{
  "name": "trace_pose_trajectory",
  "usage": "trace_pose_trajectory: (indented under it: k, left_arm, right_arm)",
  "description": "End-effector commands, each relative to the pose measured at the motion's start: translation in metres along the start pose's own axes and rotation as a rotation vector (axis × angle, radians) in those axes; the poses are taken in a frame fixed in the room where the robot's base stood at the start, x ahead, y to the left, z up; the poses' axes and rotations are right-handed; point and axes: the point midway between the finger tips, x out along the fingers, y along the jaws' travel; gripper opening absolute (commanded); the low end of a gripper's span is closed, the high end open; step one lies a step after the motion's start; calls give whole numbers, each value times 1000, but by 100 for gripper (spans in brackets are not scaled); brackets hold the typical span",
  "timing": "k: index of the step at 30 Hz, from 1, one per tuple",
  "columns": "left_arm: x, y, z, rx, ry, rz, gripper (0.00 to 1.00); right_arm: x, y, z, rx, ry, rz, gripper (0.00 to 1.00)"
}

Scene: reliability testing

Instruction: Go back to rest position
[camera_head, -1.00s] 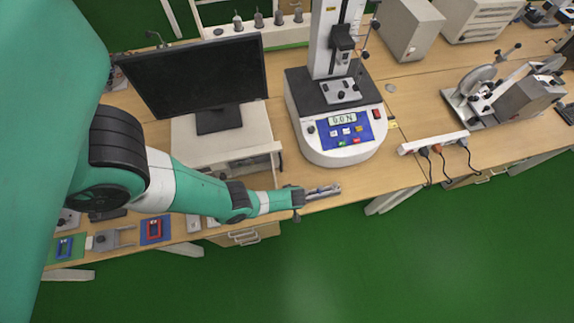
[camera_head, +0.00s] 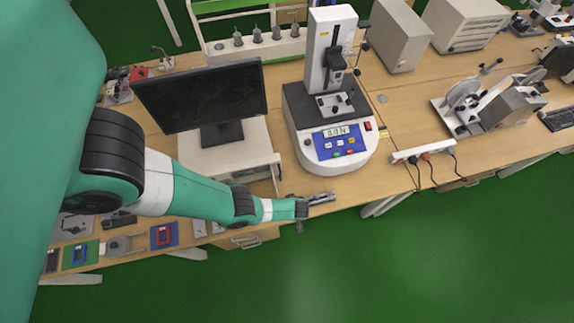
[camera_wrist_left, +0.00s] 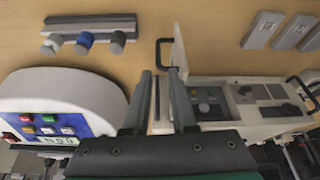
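My left arm comes in from the left in the head view. My left gripper (camera_head: 322,198) is over the front edge of the bench, just in front of the force test stand (camera_head: 346,160), with no visible contact. In the left wrist view its two dark fingers (camera_wrist_left: 160,78) are apart, with wood and part of a pale object showing between them. Nothing is seen held. The stand's white base also shows in the wrist view (camera_wrist_left: 60,92). My right gripper is in neither view.
A black monitor (camera_head: 200,98) stands behind my left forearm. A power strip (camera_head: 422,148) with cables lies at the bench's front edge. Small coloured devices (camera_head: 165,236) lie at the front left. The green floor (camera_head: 400,265) in front is clear.

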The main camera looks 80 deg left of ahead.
Motion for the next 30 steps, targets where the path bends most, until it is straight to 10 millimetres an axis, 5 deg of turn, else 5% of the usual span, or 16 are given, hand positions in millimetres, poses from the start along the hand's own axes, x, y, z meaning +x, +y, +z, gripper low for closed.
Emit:
trace_pose_trajectory:
  k: [1,5,25,28,30]
  left_arm:
    - [-16,0,-2,1,-1,0,25]
    - [-25,0,0,0,-1,0,25]
    - [-25,0,3,3,-3,2,25]
    - [-35,21,6,5,-6,35,25]
    - [-51,53,8,-6,-14,93,25]
  right_arm:
    - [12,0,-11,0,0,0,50]
    - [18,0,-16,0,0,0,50]
    - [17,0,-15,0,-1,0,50]
    - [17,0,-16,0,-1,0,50]
    - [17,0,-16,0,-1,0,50]
